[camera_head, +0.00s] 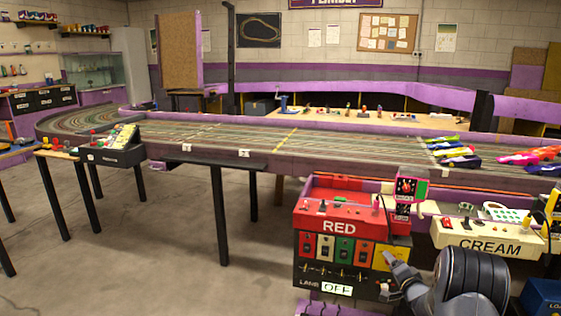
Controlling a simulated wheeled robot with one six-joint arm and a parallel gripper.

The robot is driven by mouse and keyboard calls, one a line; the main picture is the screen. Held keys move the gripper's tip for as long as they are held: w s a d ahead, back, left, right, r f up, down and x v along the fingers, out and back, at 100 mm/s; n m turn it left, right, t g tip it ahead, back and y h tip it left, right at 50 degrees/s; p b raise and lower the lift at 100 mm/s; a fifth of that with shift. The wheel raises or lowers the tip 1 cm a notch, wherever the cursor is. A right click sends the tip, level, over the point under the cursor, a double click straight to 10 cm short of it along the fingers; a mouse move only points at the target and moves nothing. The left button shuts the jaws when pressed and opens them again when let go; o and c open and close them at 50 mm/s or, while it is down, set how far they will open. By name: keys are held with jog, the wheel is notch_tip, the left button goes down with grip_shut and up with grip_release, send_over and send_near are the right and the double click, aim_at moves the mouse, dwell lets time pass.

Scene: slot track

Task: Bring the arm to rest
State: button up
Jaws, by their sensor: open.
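My arm shows at the lower right as a thick dark grey link. My gripper (388,262) is small in view, at the arm's upper left end, in front of the right side of the red control box (340,222). The box is labelled RED, with coloured switch panels and an OFF tag (338,289). The gripper appears open, with nothing seen between its fingers. I cannot tell whether it touches the box front. The arm hides part of the area right of the box.
A cream control box (488,238) stands to the right of the red one. The long slot track (300,143) runs behind, with several bright cars (460,152) at its right end. Another control box (112,148) stands at left. The floor (150,240) at left is mostly clear between black legs.

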jog(key=m+t+b, duration=0.1)
jog(key=m+b, duration=0.1)
jog(key=m, duration=0.3)
jog(key=m+t+b, duration=0.2)
jog(key=m+b, duration=0.1)
jog(key=m, duration=0.2)
jog(key=f+m+t+h+b, duration=0.1)
jog(key=m+t+b, duration=0.1)
jog(key=m, duration=0.2)
jog(key=shift+m, duration=0.4)
jog(key=shift+a+r, duration=0.1)
